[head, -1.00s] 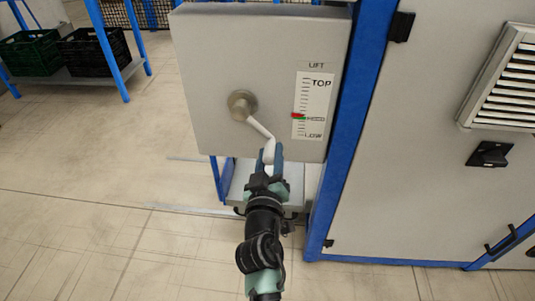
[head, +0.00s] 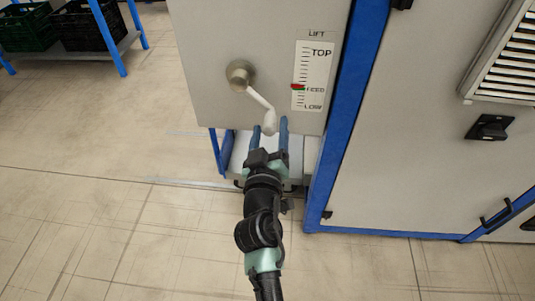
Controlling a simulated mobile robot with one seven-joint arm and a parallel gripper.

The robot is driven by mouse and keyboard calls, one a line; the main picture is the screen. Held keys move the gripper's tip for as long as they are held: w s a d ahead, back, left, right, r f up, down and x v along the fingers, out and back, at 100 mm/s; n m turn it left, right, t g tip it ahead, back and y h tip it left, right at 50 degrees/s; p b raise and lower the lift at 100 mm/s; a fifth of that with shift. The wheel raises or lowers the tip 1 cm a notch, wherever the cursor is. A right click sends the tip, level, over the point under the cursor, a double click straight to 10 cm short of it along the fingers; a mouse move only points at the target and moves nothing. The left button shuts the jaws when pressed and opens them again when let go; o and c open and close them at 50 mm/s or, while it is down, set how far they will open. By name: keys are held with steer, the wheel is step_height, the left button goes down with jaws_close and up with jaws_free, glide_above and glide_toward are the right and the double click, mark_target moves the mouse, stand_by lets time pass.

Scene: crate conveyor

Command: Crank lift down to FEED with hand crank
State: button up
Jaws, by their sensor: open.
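The hand crank is on the front of a grey box in the head view, with a round metal hub (head: 240,75) and a light arm sloping down to the right. Its pale handle (head: 270,121) hangs at the lower right of the hub. The lift scale (head: 313,77) to its right reads TOP, FEED and LOW. The handle's lower end is close to the fingertips, and I see nothing held.
A large grey cabinet with a blue frame (head: 345,120) stands to the right, with a black switch (head: 490,127) and a vent (head: 508,65). Dark crates (head: 88,27) sit on a blue rack at the upper left. The floor at left is clear.

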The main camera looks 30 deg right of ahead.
steer(key=v, duration=1.1)
steer(key=shift+b, duration=0.3)
steer(key=shift+a, duration=0.1)
stand_by(1.0)
